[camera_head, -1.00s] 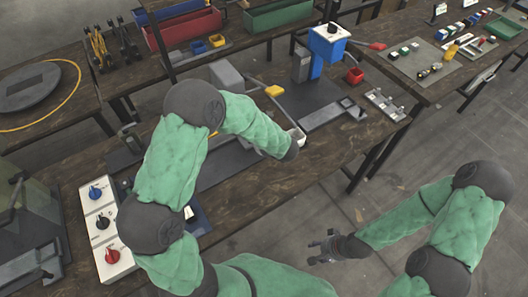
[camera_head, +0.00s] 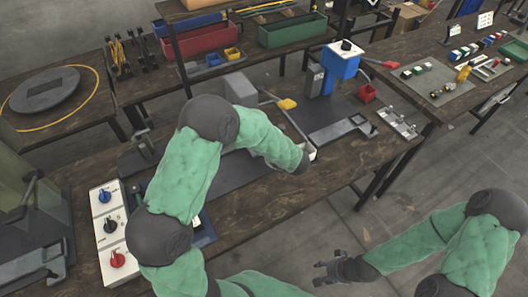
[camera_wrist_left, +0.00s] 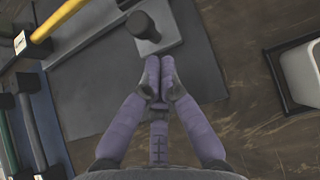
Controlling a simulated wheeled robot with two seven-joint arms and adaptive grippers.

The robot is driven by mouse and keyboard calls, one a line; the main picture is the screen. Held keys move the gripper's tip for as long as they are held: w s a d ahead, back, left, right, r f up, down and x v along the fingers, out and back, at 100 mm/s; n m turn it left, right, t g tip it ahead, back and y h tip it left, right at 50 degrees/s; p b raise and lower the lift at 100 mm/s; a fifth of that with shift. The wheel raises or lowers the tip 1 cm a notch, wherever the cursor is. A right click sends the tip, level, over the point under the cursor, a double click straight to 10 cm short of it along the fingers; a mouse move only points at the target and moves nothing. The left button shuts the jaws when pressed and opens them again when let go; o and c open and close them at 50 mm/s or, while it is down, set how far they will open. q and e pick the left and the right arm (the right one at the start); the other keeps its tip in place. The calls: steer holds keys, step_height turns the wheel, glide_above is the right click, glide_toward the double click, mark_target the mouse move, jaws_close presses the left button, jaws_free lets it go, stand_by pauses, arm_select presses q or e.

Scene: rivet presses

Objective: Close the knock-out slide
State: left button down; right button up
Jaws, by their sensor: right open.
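My left gripper (camera_wrist_left: 160,80) shows in the left wrist view with its two purple fingers drawn together at the tips, and nothing shows between them. Just beyond the fingertips, a black knob (camera_wrist_left: 143,26) stands on a light grey block (camera_wrist_left: 155,38), which may be the knock-out slide. The fingertips look close to the block; I cannot tell whether they touch it. In the head view my left forearm hides most of this gripper and the block. My right gripper (camera_head: 330,272) is open and empty over the floor, off the bench's front edge.
A yellow-ended lever (camera_head: 287,104) and a blue press (camera_head: 342,62) stand behind my left arm. A control panel with knobs (camera_head: 109,227) lies at the left.

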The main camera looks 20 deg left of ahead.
arm_select(q)
steer(key=v, duration=0.3)
steer(key=p+v, duration=0.1)
steer(key=shift+s+d+f, duration=0.15)
steer(key=shift+s+d, duration=0.25)
steer(key=shift+s, duration=0.05)
steer(key=p+v, duration=0.1)
steer(key=v, duration=0.5)
steer(key=shift+d+p, duration=0.3)
steer(key=shift+p, duration=0.05)
arm_select(e)
steer(key=r, duration=0.1)
steer(key=s+r, duration=0.1)
steer(key=shift+d+r, duration=0.2)
steer(key=shift+r, duration=0.15)
arm_select(q)
steer(key=shift+s, duration=0.15)
